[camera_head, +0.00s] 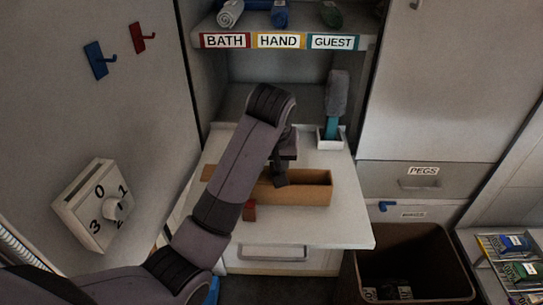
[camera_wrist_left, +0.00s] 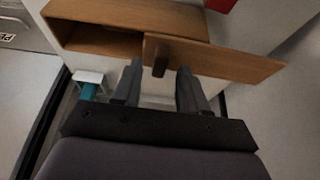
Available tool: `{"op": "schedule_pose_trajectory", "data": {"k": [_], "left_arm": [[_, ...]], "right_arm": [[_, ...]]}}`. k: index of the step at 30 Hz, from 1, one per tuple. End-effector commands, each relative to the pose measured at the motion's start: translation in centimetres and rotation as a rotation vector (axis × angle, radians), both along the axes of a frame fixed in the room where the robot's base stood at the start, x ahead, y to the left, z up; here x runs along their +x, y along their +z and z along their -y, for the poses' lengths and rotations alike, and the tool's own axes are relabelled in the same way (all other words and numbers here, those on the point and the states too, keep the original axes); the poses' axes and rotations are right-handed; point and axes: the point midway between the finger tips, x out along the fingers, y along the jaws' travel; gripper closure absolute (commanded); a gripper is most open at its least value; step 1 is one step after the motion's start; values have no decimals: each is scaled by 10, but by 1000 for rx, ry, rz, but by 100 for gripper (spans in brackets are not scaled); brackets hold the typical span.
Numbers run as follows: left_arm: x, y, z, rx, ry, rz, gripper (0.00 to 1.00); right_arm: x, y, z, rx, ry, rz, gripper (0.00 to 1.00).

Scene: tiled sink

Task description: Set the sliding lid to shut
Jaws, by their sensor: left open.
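The wooden box (camera_head: 315,194) lies on the white counter, and its open end shows at the left of the left wrist view (camera_wrist_left: 85,38). Its sliding lid (camera_wrist_left: 225,60) is pushed well along to one side, leaving part of the box uncovered. In the head view the lid's end (camera_head: 208,173) sticks out left behind my arm. A dark knob (camera_wrist_left: 159,66) stands on the lid. My left gripper (camera_head: 281,180) is open over the box. In the left wrist view its fingertips (camera_wrist_left: 158,72) are on either side of the knob; contact cannot be told. My right gripper is not in view.
A small red block (camera_head: 250,211) lies on the counter in front of the box. A brush in a white holder (camera_head: 330,140) stands behind on the right. A dark bin (camera_head: 415,262) is below right.

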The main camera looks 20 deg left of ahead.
Motion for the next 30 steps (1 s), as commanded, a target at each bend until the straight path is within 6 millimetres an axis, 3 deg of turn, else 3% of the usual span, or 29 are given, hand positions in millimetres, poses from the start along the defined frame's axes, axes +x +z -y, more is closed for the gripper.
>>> {"op": "schedule_pose_trajectory", "data": {"k": [15, 19, 26, 30], "left_arm": [[-5, -11, 2, 0, 2, 1, 57], [-5, -11, 2, 0, 2, 1, 100], [-3, -11, 3, 0, 2, 0, 100], [8, -10, 7, 0, 4, 1, 100]], "right_arm": [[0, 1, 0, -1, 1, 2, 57], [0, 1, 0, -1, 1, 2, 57], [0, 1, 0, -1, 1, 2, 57], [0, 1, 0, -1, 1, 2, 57]]}}
